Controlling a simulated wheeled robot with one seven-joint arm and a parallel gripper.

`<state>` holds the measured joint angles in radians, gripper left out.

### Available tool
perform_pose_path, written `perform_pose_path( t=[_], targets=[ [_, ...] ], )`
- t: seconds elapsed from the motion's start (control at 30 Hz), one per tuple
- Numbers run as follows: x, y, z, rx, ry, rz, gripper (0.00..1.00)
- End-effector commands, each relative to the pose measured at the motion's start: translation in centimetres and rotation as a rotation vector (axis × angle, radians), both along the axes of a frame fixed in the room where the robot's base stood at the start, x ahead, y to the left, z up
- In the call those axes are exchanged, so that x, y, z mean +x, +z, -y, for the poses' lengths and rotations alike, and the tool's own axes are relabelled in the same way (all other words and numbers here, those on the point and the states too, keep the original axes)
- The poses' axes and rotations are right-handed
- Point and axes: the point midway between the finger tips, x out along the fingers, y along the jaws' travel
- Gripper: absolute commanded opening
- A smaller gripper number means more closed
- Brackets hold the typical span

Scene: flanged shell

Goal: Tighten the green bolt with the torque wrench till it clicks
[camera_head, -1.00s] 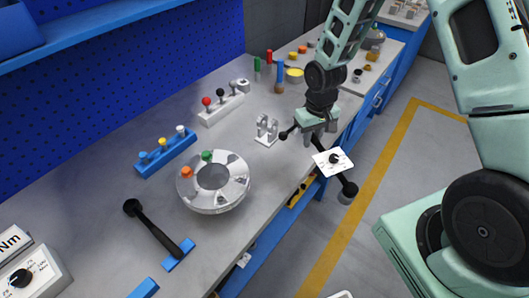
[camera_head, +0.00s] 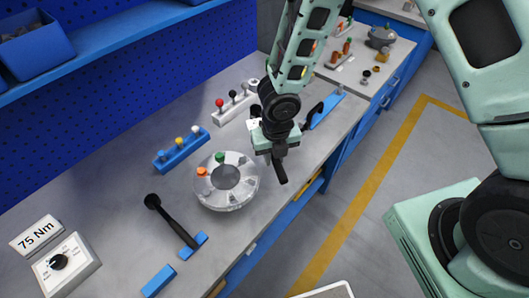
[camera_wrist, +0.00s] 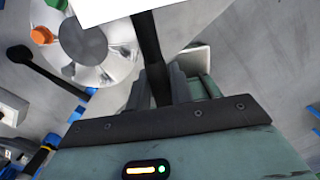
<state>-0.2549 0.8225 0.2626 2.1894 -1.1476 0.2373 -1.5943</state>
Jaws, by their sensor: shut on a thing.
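The green bolt (camera_head: 220,157) stands on the silver flanged shell (camera_head: 246,190), beside an orange bolt (camera_head: 201,171). In the wrist view the green bolt (camera_wrist: 58,4) is cut by the top edge, left of a white plate. My gripper (camera_head: 280,152) is right of the shell and apart from the bolt. It is shut on a black bar, which looks like the torque wrench (camera_wrist: 150,45), with the white plate (camera_wrist: 115,10) on it. The wrench's far end is hidden in both views. A second black wrench-like tool (camera_head: 170,222) lies in front of the shell.
A "75 Nm" sign (camera_head: 35,235) and a dial box (camera_head: 68,264) stand at the left. A blue rack with several pegs (camera_head: 182,150) and a white rack with knobs (camera_head: 233,107) are behind the shell. A blue block (camera_head: 158,281) lies near the front edge.

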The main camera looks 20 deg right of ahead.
Motion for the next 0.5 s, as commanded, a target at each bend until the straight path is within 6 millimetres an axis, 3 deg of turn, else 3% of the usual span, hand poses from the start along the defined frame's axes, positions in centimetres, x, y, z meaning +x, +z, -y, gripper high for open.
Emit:
perform_pose_path(
  t=[0.03, 0.2, 0.33, 0.5],
  targets=[
    [-0.6, 1.0, -0.9, -0.001, 0.132, 0.003, 0.0],
    [-2.2, 1.7, -2.8, 0.001, 0.484, 0.009, 0.0],
    [-2.7, 1.8, -3.4, 0.003, 0.601, 0.012, 0.0],
    [-2.7, 1.7, -3.4, 0.003, 0.617, 0.013, 0.0]
  ],
)
